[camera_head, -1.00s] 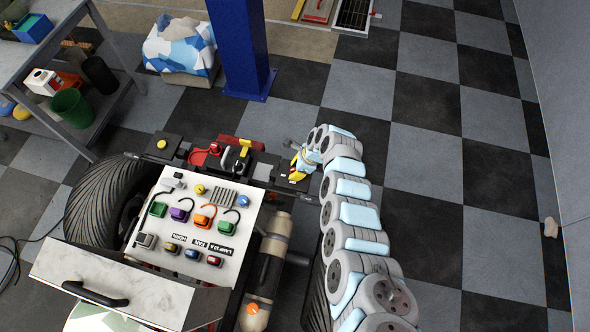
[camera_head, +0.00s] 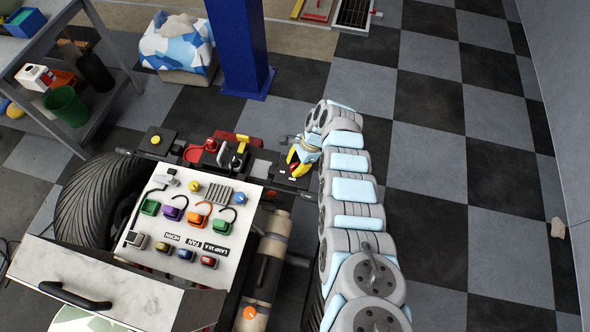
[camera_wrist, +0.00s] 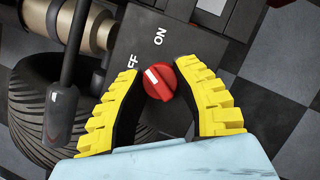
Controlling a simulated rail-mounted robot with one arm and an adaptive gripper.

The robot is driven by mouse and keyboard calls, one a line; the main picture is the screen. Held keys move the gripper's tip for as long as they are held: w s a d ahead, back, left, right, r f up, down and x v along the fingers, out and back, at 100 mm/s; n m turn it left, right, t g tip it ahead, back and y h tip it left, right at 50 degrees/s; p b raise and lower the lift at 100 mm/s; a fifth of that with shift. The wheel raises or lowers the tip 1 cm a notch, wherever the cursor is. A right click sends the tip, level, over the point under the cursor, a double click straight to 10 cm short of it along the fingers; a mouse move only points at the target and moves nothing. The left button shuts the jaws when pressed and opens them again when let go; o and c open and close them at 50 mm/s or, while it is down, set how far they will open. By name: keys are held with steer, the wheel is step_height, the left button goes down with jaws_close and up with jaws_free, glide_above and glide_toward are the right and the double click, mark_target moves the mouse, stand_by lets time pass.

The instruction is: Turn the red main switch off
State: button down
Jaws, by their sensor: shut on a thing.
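The red main switch (camera_wrist: 160,84) is a round knob with a white pointer mark, on a dark plate (camera_wrist: 205,45). In the wrist view its mark points to the upper left, between the word ON and a partly covered label reading FF. My gripper (camera_wrist: 161,76) has its yellow fingers on either side of the knob and is shut on it. In the head view my gripper (camera_head: 302,160) is at the right end of the dark bar behind the white panel; there its fingers mostly hide the knob.
A white control panel (camera_head: 225,225) with coloured switches stands left of my arm. A black lever (camera_wrist: 68,75) and a tyre (camera_wrist: 40,110) are close left of the gripper. A blue post (camera_head: 240,50) stands behind.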

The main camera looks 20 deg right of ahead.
mark_target(295, 165)
steer(key=n+b, duration=0.2)
steer(key=n+g+b, duration=0.1)
steer(key=n+b, duration=0.1)
steer(key=b, duration=0.1)
steer(key=shift+w+a+f+g, duration=0.1)
steer(key=shift+f+g, duration=0.2)
steer(key=shift+f, duration=0.1)
steer(key=n+b, duration=0.2)
steer(key=shift+r+g+h+b, duration=0.25)
steer(key=shift+g+h+b, duration=0.05)
steer(key=shift+g+b, duration=0.1)
steer(key=shift+n, duration=0.3)
steer(key=c, duration=0.7)
jaws_free()
steer(key=shift+r, duration=0.1)
steer(key=shift+r, duration=0.2)
steer(key=shift+r, duration=4.8)
